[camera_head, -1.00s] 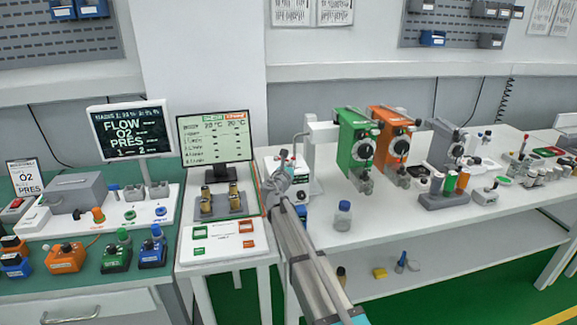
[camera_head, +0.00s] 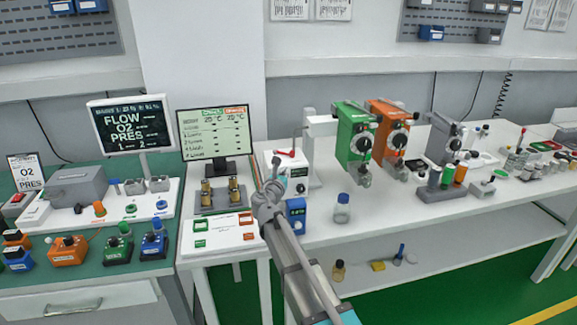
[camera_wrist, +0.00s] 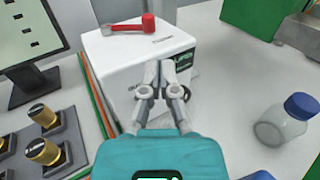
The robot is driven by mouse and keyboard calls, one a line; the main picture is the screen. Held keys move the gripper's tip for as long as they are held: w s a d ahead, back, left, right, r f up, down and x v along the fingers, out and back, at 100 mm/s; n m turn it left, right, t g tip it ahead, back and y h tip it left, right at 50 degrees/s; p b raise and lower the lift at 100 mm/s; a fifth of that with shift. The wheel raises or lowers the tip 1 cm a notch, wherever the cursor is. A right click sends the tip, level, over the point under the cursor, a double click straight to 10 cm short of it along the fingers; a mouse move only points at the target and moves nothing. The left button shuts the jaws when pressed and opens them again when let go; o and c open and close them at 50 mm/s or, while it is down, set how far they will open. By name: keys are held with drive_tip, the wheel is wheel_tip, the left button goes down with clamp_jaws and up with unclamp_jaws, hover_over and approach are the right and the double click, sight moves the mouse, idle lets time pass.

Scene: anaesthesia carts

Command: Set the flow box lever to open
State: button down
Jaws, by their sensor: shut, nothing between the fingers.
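The flow box looks to be the white box (camera_head: 297,171) on the bench beside the monitor; it also shows in the wrist view (camera_wrist: 115,62). Its lever (camera_head: 287,153) has a red end and lies across the top; in the wrist view the lever (camera_wrist: 148,23) has its red end to the right. My gripper (camera_head: 268,188) is in front of the box in the head view, its tips hard to make out. In the wrist view my gripper (camera_wrist: 160,68) is shut and empty, its fingertips over the box's near side, apart from the lever. The fingers hide part of the box's front.
A monitor (camera_head: 215,132) and brass-topped knobs (camera_wrist: 43,150) stand to the left. A blue-capped bottle (camera_head: 342,208) stands to the right. Green (camera_head: 356,138) and orange (camera_head: 392,130) units stand behind it, and a small blue device (camera_head: 296,210) is close beside my arm.

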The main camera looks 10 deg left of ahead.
drive_tip(key=shift+s, duration=2.25)
drive_tip(key=shift+d, duration=0.1)
